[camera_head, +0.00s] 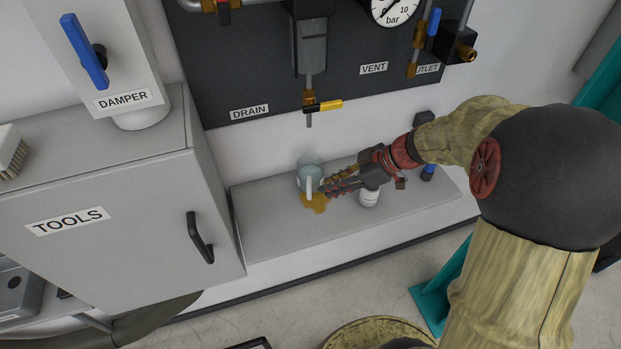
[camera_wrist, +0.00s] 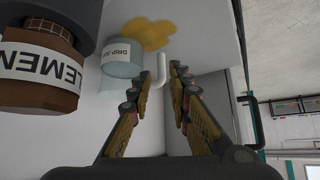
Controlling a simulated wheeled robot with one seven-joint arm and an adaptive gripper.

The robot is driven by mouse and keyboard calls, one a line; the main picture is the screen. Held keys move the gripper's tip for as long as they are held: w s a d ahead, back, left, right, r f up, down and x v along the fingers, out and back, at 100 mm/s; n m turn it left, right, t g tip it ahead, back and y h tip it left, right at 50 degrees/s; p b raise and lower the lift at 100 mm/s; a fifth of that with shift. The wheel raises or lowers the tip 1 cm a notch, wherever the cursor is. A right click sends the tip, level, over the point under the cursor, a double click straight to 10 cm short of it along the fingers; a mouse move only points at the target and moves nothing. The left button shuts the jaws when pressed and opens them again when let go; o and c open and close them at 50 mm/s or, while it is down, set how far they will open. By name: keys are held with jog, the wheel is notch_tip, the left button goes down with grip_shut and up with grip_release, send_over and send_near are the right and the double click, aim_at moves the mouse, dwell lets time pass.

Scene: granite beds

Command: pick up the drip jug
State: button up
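The drip jug (camera_head: 308,170) is a clear, bluish jug with a white handle, standing on the grey ledge (camera_head: 270,233) below the drain pipe. In the wrist view the jug (camera_wrist: 122,62) shows a white label, and its handle (camera_wrist: 160,72) lies between or just beyond my fingertips. My gripper (camera_head: 327,188) reaches in from the right, beside the handle. In the wrist view my gripper (camera_wrist: 159,82) has its fingers spread apart, with a gap on each side of the handle. I cannot tell whether a finger touches it.
An amber spill (camera_head: 316,204) lies by the jug. A container labelled "ELEMEN..." (camera_wrist: 40,65) stands close to my gripper; a white container (camera_head: 369,197) shows below it in the head view. The drain valve's yellow lever (camera_head: 328,105) is above. The tools cabinet (camera_head: 110,225) borders the ledge at left.

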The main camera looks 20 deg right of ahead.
aim_at(309, 200)
jog(key=x, duration=0.9)
jog(key=shift+s+f, duration=0.15)
jog(key=shift+f, duration=0.2)
jog(key=shift+c, duration=0.8)
grip_shut()
